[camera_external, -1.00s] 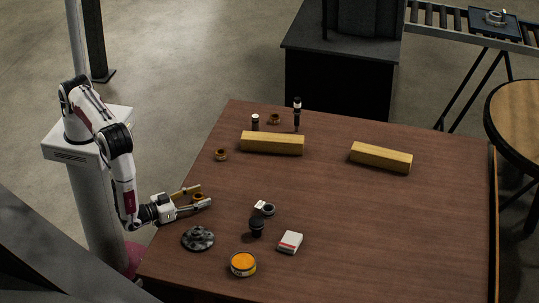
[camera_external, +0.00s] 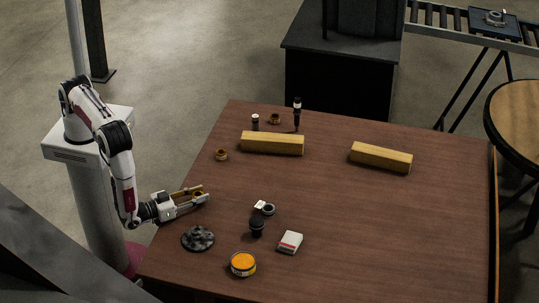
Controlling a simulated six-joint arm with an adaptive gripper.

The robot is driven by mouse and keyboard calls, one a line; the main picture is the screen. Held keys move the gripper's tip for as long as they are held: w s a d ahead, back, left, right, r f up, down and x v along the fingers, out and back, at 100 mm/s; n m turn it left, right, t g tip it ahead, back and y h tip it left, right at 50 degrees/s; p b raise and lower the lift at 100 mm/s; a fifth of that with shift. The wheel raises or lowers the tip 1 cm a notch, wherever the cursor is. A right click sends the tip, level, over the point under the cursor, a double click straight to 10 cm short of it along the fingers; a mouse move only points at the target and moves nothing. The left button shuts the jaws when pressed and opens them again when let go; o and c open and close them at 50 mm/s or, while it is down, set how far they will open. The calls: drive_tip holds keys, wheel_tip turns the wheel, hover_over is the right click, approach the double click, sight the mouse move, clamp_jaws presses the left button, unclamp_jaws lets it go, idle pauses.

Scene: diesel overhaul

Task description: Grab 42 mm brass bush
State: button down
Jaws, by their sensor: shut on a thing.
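My gripper (camera_external: 203,196) is low over the left edge of the brown table (camera_external: 340,225), pointing right. Its two fingers are shut on a small brass bush (camera_external: 196,194), which is partly hidden between them. A second brass bush (camera_external: 221,155) stands on the table behind the gripper, apart from it. A third brown, bush-like ring (camera_external: 275,119) stands near the back edge. No size mark is readable, so I cannot tell by sight which one is 42 mm.
A dark, flanged metal part (camera_external: 198,238) lies just in front of my gripper. An orange-topped tin (camera_external: 243,264), a black part (camera_external: 257,228), a grey ring (camera_external: 268,209) and a white-red box (camera_external: 290,242) stand to the right. Two yellow bars (camera_external: 272,143) (camera_external: 381,157) lie farther back.

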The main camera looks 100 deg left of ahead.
sight(198, 194)
drive_tip(key=shift+r, duration=4.55)
